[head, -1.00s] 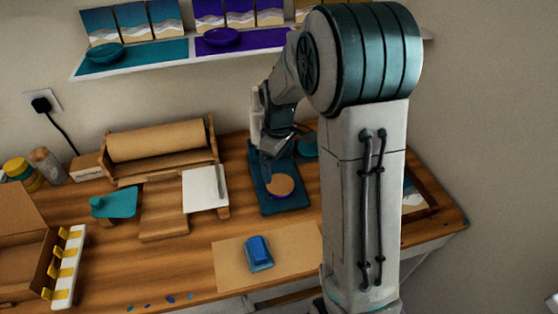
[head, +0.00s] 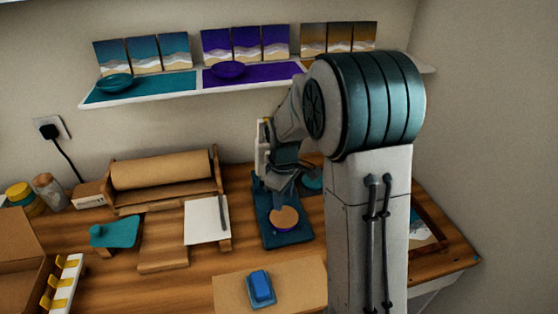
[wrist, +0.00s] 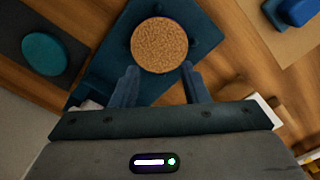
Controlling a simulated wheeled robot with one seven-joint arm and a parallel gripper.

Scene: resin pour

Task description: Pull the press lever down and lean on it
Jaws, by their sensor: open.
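The press shows as a dark teal base (head: 288,239) on the bench. A round cork-topped disc (head: 284,218) with a purple edge sits on it. In the wrist view the cork disc (wrist: 159,45) lies just past my fingertips, on the teal base (wrist: 104,63). My gripper (wrist: 159,67) is open, its two fingers apart with nothing visibly between them. In the head view my gripper (head: 284,195) hangs over the back part of the press, behind the disc. I cannot make out the press lever; my wrist and arm cover that area.
A blue block (head: 261,286) lies on a brown sheet (head: 300,285) in front of the press. A paper roll stand (head: 162,170) and white sheet (head: 203,222) stand to the left. A teal round thing (wrist: 45,54) is beside the base. A shelf (head: 150,91) runs above.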

